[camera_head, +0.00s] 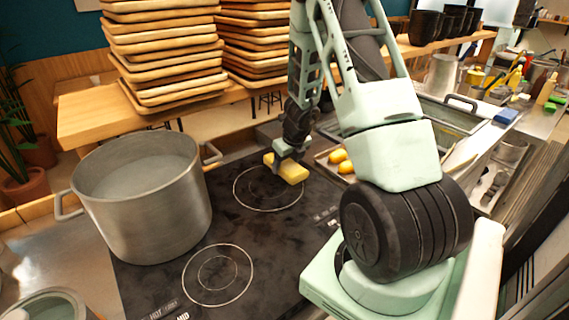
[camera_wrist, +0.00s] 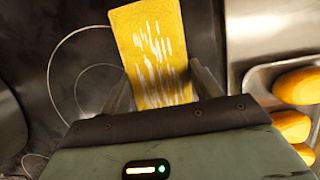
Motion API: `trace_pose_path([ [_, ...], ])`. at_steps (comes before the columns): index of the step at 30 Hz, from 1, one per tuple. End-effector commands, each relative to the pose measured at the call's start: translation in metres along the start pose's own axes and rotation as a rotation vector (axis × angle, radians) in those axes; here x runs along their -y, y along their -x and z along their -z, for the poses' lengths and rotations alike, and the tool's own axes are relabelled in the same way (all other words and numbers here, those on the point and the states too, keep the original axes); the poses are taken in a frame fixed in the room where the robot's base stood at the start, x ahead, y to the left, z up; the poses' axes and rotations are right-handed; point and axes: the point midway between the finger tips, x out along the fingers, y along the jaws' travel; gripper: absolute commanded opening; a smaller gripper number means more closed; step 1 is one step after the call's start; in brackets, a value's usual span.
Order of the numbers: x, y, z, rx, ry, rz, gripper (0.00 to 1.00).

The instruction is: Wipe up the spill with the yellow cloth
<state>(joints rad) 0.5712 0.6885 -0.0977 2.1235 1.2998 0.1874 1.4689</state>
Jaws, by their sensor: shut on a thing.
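My gripper (camera_head: 290,152) is shut on the yellow cloth (camera_head: 292,172) over the far burner ring of the black cooktop (camera_head: 228,215). In the wrist view the cloth (camera_wrist: 152,50) is a flat yellow rectangle with white streaks on its face. It sits between the two fingers of my gripper (camera_wrist: 165,92) and sticks out beyond them. I cannot tell whether the cloth touches the cooktop. I cannot make out a distinct spill; faint darker patches show on the cooktop.
A large steel pot (camera_head: 145,200) stands left of the burners. A metal tray (camera_wrist: 255,85) with yellow items (camera_wrist: 297,86) lies right of the cooktop. Stacked wooden trays (camera_head: 165,50) stand on the shelf behind. The near burner ring (camera_head: 217,274) is clear.

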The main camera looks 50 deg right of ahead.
Motion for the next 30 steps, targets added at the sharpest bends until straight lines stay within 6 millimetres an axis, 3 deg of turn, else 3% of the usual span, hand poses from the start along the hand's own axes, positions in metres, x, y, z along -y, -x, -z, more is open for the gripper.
trace_pose_path([
  [15,0.030,0.000,0.001,-0.002,-0.003,0.003,0.36],
  [30,0.025,-0.001,0.001,-0.002,-0.001,0.002,0.36],
])
